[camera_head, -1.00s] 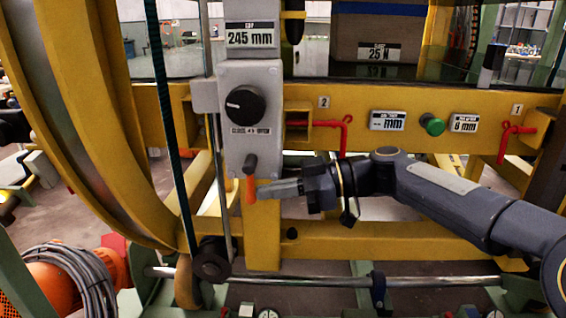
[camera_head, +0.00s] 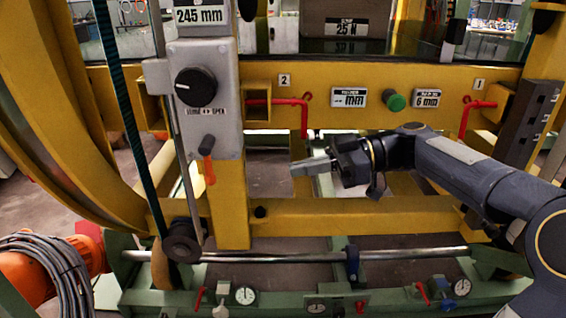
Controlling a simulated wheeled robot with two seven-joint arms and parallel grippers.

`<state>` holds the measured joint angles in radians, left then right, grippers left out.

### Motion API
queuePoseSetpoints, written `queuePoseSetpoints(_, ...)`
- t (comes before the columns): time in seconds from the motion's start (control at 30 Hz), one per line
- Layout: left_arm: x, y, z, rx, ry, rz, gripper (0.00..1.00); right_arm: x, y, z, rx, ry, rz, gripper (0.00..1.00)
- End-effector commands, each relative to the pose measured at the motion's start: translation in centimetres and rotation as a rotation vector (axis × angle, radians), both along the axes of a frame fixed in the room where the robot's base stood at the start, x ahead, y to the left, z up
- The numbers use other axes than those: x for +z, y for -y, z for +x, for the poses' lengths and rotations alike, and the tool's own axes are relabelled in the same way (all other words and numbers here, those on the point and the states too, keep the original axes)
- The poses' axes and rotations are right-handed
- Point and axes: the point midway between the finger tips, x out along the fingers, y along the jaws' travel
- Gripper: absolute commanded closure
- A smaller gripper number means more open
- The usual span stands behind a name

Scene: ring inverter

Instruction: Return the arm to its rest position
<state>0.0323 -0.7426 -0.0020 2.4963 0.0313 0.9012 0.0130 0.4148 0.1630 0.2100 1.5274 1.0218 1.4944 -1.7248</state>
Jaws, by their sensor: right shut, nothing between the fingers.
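My right arm comes in from the right edge. Its gripper (camera_head: 300,170) is shut and empty, pointing left in front of the lower opening of the yellow frame. It is apart from the orange-tipped lever (camera_head: 208,168) on the grey control box (camera_head: 212,110), a clear gap to the right of it. The lever hangs down, tilted slightly. The black knob (camera_head: 196,87) sits above the lever on the same box. My left gripper is not in view.
Red handles marked 2 (camera_head: 303,118) and 1 (camera_head: 466,118) stick out of the yellow beam, with a green button (camera_head: 397,102) between them. A metal rod (camera_head: 300,256) and gauges (camera_head: 245,295) lie below. An orange machine part (camera_head: 30,275) with cables stands at lower left.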

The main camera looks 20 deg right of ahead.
Motion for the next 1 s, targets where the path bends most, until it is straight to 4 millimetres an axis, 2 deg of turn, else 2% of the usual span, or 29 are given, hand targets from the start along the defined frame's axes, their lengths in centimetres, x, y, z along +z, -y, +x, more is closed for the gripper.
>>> queuePoseSetpoints(0.17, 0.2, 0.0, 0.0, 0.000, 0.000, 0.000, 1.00, 0.0, 0.8, -0.2, 0.000, 0.001, 0.000, 1.00)
queuePoseSetpoints(0.67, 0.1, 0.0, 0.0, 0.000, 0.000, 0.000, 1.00, -0.3, 0.5, -0.7, -0.008, -0.030, -0.019, 1.00)
queuePoseSetpoints(0.77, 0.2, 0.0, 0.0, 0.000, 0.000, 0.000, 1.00, -1.5, -0.5, -2.7, -0.050, -0.158, -0.091, 1.00)
queuePoseSetpoints(0.83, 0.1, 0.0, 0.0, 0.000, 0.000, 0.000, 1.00, -3.3, -1.2, -5.2, -0.124, -0.306, -0.172, 1.00)
queuePoseSetpoints(1.0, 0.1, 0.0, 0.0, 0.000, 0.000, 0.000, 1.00, -9.4, -1.2, -12.5, -0.448, -0.677, -0.354, 1.00)
